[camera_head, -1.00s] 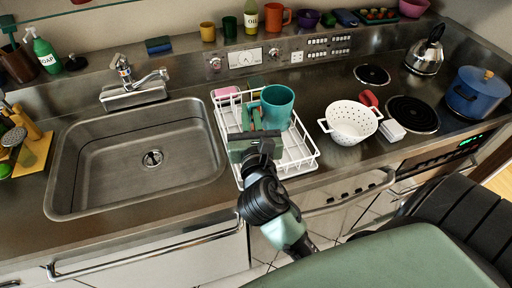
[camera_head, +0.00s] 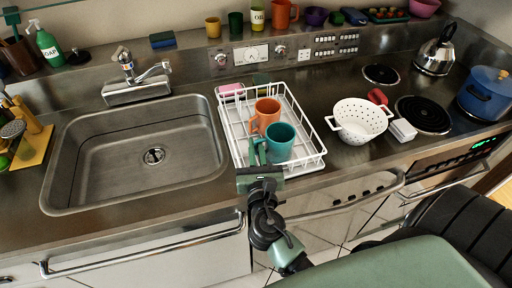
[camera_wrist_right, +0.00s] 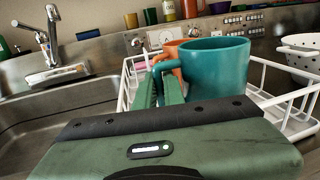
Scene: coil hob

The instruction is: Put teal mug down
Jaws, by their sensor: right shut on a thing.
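The teal mug (camera_head: 281,143) is upright at the near part of the white dish rack (camera_head: 318,140), within its wire walls. My right gripper (camera_head: 259,153) is at the mug's left side, shut on its handle. In the right wrist view the teal mug (camera_wrist_right: 218,66) stands just beyond the green fingers (camera_wrist_right: 160,88), which close at its handle side. I cannot tell whether the mug's base touches the rack floor. My left gripper is not in view.
An orange mug (camera_head: 266,113) stands in the rack just behind the teal mug. A white colander (camera_head: 359,121) is right of the rack, and the sink (camera_head: 140,170) is left. A pink sponge (camera_head: 231,90) lies at the rack's back left corner.

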